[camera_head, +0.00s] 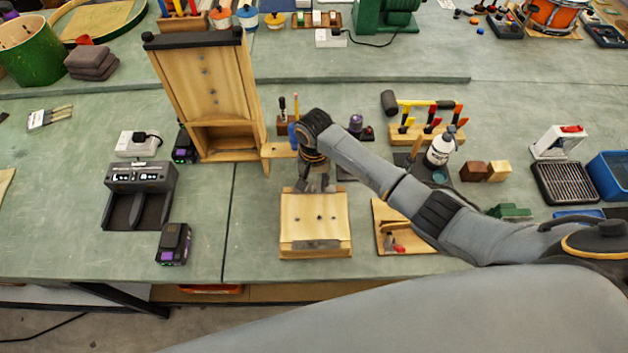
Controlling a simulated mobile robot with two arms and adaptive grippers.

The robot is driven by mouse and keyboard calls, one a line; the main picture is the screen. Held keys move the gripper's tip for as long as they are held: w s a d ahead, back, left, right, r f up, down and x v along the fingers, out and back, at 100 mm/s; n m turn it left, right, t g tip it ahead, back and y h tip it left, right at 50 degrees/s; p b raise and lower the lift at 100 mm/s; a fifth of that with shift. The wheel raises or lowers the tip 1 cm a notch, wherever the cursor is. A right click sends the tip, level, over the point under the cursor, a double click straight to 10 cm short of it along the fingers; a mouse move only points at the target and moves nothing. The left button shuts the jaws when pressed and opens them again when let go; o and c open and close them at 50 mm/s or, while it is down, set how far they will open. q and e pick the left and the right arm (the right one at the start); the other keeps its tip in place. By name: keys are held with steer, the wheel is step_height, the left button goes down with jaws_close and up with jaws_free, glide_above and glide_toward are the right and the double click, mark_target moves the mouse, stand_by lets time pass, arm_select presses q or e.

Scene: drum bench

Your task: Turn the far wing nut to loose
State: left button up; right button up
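A wooden block (315,228) lies on the green bench at the middle front, with a dark metal strip along its near edge. Small dark spots show on its top; they are too small to tell whether any is a wing nut. My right gripper (315,186) points down over the block's far edge. Its two fingers are apart, one to each side. The far wing nut cannot be made out; the gripper may hide it. I cannot tell whether the fingers touch anything. My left gripper is not in view.
A tall wooden stand (208,90) rises behind and left of the block. A charger (140,190) and a battery (173,244) stand at left. A wooden board (395,228) and a white bottle (440,148) are right of the block. Bare bench lies left of the block.

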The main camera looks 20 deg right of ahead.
steer(key=shift+c, duration=0.4)
jaws_close()
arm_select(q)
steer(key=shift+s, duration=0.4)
arm_select(e)
steer(key=n, duration=0.3)
steer(key=shift+n, duration=0.4)
steer(key=n, duration=0.5)
steer(key=shift+r+n, duration=0.1)
steer(key=shift+n, duration=0.2)
steer(key=n, duration=0.6)
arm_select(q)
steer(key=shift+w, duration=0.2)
arm_select(e)
steer(key=n, duration=0.6)
